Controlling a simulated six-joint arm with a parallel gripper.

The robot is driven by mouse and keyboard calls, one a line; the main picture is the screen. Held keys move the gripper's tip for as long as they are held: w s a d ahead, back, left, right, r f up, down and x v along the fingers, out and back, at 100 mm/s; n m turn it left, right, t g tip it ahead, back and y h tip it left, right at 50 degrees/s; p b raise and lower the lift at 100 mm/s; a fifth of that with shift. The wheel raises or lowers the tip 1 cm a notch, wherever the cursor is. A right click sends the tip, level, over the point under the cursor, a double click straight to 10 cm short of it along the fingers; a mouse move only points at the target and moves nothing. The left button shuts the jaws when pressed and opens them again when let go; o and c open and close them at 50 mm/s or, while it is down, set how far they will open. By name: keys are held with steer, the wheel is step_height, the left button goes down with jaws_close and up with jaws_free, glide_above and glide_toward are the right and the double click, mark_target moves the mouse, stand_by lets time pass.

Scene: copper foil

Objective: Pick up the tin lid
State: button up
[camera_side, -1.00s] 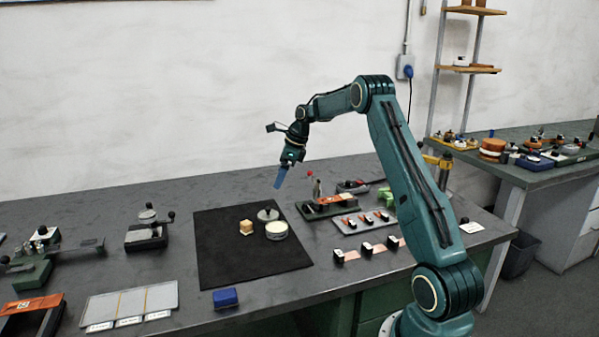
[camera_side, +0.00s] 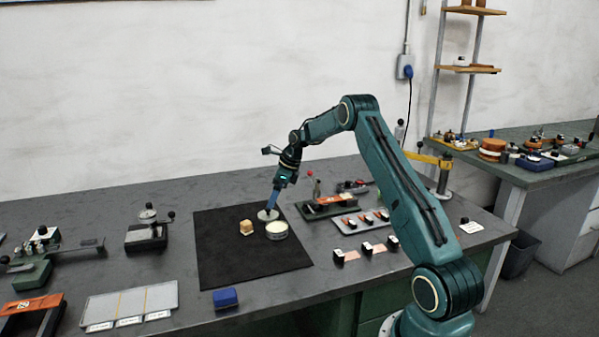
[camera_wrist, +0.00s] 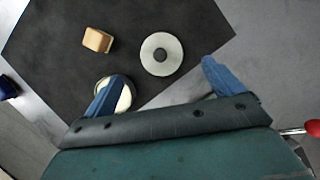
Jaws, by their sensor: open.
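The tin lid (camera_side: 263,216) is a flat grey disc lying on the black mat (camera_side: 225,262). In the wrist view the lid (camera_wrist: 147,57) shows a dark knob at its centre. The round tin with a pale top (camera_side: 277,230) stands close beside it. My gripper (camera_side: 270,206) is low over the lid in the side view and partly hides it. In the wrist view my gripper's (camera_wrist: 157,74) blue fingers are spread, with the lid just beyond and between the tips. The left finger covers part of the tin (camera_wrist: 126,97). The gripper is empty; I cannot tell its exact height.
A small wooden block (camera_side: 246,227) sits left of the lid on the mat. A blue block (camera_side: 225,298) lies at the mat's front edge. A green fixture with an orange part (camera_side: 330,206) stands to the right. The front of the mat is clear.

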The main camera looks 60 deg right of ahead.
mark_target(268, 212)
steer(key=shift+w+f, duration=0.25)
steer(key=shift+f, duration=0.4)
steer(key=shift+a, duration=0.1)
steer(key=shift+x, duration=2.55)
steer(key=shift+s, duration=0.1)
steer(key=c, duration=1.1)
